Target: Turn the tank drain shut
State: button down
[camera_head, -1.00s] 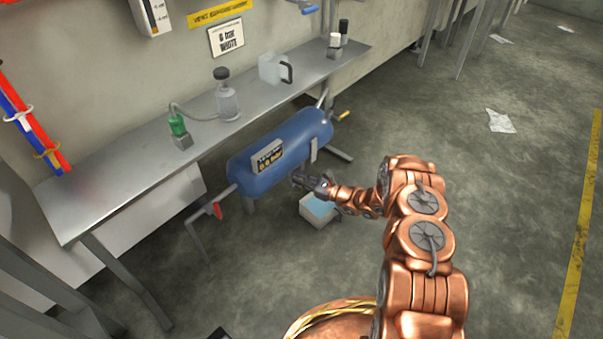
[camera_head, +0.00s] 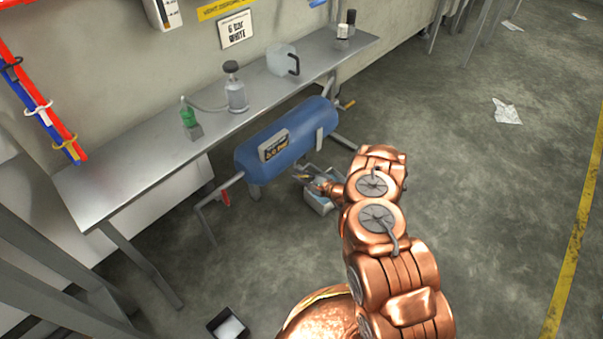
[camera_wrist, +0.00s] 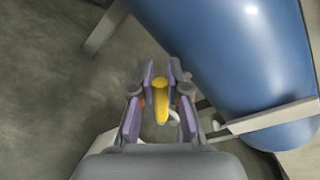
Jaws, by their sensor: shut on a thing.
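The blue tank (camera_head: 290,140) lies on its side under the steel bench. In the wrist view its blue side (camera_wrist: 235,50) fills the upper right. A yellow handle (camera_wrist: 161,100), which looks like the drain's lever, stands between the two finger pads of my gripper (camera_wrist: 160,85). The gripper is shut on it, beside and below the tank. In the head view my gripper (camera_head: 312,181) is small, low at the tank's near side, partly hidden by my arm. The drain's body is mostly hidden.
An open grey tub (camera_head: 320,205) stands on the floor below my gripper. A red-handled valve (camera_head: 226,198) is on the pipe at left, and another yellow handle (camera_head: 348,104) at the tank's far end. A bench (camera_head: 150,165) overhangs.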

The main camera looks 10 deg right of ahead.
jog(key=shift+s+a+f+n+t+h+b, duration=0.2)
jog(key=shift+f+n+h+b, duration=0.15)
jog(key=shift+f+n+b, duration=0.5)
jog(key=shift+s+a+f+n+t+h+b, duration=0.1)
jog(key=shift+a+f+n+h+b, duration=0.25)
jog(key=shift+n+b, duration=0.9)
jog(key=shift+s+a+f+n+t+h+b, duration=0.1)
jog(key=shift+f+n+h+b, duration=0.2)
jog(key=shift+f+n+b, duration=0.75)
jog(key=shift+r+n, duration=0.25)
jog(key=shift+r, duration=0.1)
jog(key=shift+d, duration=0.1)
jog(key=c, duration=1.1)
grip_release()
jog(key=shift+c, duration=0.2)
